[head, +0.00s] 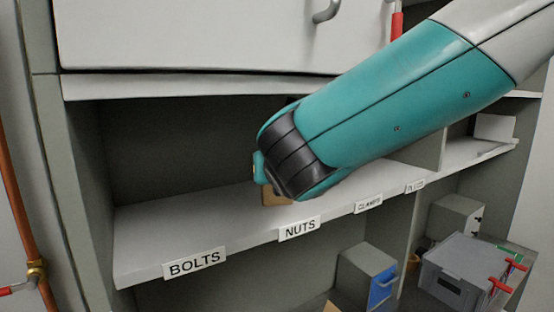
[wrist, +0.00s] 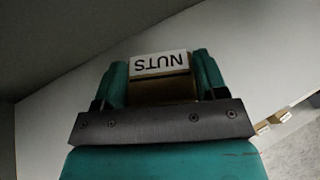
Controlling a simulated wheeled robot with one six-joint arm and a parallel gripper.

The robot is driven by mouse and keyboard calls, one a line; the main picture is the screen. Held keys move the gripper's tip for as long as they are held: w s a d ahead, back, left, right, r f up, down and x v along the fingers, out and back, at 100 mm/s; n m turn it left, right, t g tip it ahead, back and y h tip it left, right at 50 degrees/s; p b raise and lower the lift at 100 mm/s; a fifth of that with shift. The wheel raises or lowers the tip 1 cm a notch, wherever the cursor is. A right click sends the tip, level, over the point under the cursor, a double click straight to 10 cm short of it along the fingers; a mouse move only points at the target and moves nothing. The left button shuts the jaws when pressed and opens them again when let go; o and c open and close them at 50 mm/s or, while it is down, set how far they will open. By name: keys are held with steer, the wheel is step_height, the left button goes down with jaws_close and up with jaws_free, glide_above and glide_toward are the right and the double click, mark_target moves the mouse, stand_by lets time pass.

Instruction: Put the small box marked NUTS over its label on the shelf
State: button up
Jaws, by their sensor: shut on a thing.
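The small box (wrist: 160,90) is between the two teal fingers of my gripper (wrist: 160,75) in the wrist view. A white face reading NUTS shows upside down there. In the head view, a small tan part of the box (head: 276,196) shows below my gripper (head: 266,182), over the shelf behind the NUTS label. The NUTS label (head: 299,229) is on the shelf's front edge. My arm hides most of the box, and I cannot tell whether it touches the shelf (head: 160,220).
The BOLTS label (head: 194,263) is to the left and the CLAMPS label (head: 369,203) to the right. The shelf surface at left is bare. A cabinet door (head: 200,35) is above. A grey bin (head: 460,275) and a grey box with a blue front (head: 368,275) are below.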

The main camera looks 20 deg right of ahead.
steer(key=shift+s, duration=0.1)
steer(key=shift+f, duration=0.15)
steer(key=o, duration=1.1)
steer(key=shift+o, duration=0.2)
steer(key=shift+r, duration=0.25)
steer(key=s+a+b, duration=0.2)
steer(key=s+b, duration=0.3)
steer(key=s, duration=0.8)
steer(key=shift+a+b, duration=0.3)
steer(key=shift+b, duration=0.05)
